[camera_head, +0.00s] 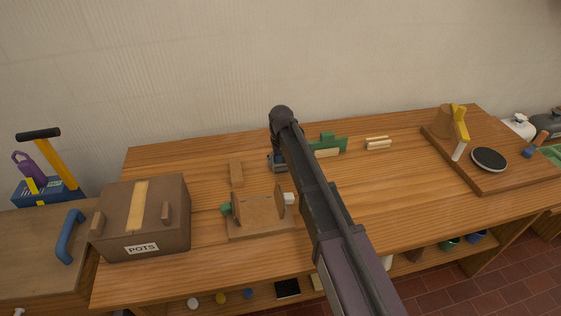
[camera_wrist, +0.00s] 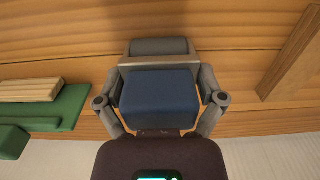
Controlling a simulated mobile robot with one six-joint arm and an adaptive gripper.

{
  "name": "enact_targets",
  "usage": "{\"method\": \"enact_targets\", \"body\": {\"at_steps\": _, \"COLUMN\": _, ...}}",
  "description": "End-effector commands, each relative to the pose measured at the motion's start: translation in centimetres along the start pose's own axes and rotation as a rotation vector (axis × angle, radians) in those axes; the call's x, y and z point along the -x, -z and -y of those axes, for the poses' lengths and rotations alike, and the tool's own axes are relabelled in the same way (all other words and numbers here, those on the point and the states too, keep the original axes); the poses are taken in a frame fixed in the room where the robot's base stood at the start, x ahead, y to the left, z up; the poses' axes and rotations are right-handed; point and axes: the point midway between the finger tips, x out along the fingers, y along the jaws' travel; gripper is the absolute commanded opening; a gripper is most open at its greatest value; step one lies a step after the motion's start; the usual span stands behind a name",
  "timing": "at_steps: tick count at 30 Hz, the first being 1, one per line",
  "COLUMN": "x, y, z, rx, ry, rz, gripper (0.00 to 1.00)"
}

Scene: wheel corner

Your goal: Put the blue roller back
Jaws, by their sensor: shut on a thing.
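My gripper (camera_head: 277,162) is low over the back middle of the wooden bench, mostly hidden behind my arm in the head view. In the wrist view my gripper (camera_wrist: 160,98) is shut on a blue piece, which I take as the blue roller (camera_wrist: 160,92). From this angle it looks blocky, and its ends are partly covered by the fingers. A grey part (camera_wrist: 160,47) shows just beyond it. I cannot tell whether the roller touches the bench top.
A green holder with a pale wood piece (camera_head: 328,146) stands right of my gripper. A wooden block (camera_head: 236,172) and a wooden jig (camera_head: 262,228) are to the left and front. A POTS box (camera_head: 150,225) is at left. Bare bench (camera_head: 390,185) lies right.

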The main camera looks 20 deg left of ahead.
Motion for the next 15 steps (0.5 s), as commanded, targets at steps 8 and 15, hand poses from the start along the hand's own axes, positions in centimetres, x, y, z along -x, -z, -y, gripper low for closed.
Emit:
{"method": "enact_targets", "body": {"at_steps": 8, "x": -0.74, "y": -0.02, "z": 0.02, "rx": 0.0, "ry": 0.0, "rz": 0.0, "gripper": 0.5}}
{"method": "enact_targets", "body": {"at_steps": 15, "x": -0.78, "y": 0.02, "z": 0.03, "rx": 0.0, "ry": 0.0, "rz": 0.0, "gripper": 1.0}}
